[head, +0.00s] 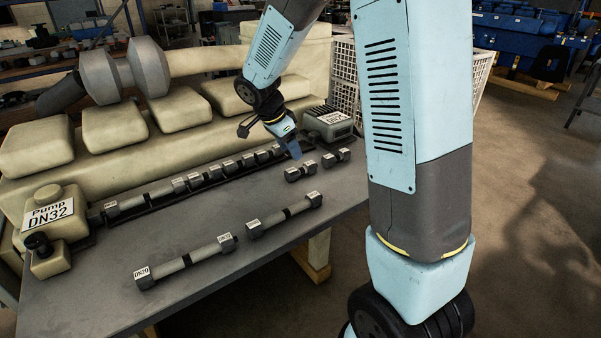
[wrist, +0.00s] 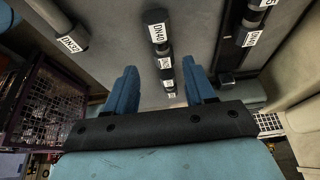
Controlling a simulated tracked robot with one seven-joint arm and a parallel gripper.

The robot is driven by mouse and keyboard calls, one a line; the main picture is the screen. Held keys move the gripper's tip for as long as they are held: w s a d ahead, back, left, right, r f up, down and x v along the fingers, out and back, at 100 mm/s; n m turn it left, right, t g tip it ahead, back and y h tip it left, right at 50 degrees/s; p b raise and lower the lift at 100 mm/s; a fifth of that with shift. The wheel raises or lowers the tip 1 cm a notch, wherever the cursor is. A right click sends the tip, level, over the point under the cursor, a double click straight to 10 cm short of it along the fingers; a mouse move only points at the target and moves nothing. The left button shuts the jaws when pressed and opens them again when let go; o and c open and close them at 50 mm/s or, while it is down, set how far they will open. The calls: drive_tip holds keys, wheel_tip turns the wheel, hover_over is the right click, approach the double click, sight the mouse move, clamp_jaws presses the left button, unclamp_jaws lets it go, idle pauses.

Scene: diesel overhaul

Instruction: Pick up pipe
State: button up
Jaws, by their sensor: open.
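Several grey pipes with dark, labelled end fittings lie on the table. In the head view, one pipe marked DN20 (head: 190,260) lies at the front and another pipe (head: 285,213) lies behind it. Two short pieces, a nearer one (head: 300,172) and a farther one (head: 337,157), lie towards the far end. My gripper (head: 293,150) points down above the table near the short pieces. In the wrist view, its blue fingers (wrist: 160,68) are open and apart, with a fitting marked DN40 (wrist: 157,28) ahead of the gap. A DN32 fitting (wrist: 72,38) is to the left.
A long assembled pipe line (head: 165,190) runs along the back of the table beside the cream engine block (head: 110,125). A pump marked DN32 (head: 52,215) stands at the left end and a labelled box (head: 328,122) at the far end. The table (head: 90,290) is bare at front left.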

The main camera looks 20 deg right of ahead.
sight(300, 168)
drive_tip(key=shift+x, duration=4.6)
drive_tip(key=shift+w+a, duration=0.1)
drive_tip(key=shift+w, duration=0.05)
drive_tip(key=shift+c, duration=0.5)
drive_tip(key=c, duration=0.9)
drive_tip(key=shift+o, duration=0.2)
drive_tip(key=shift+r, duration=0.1)
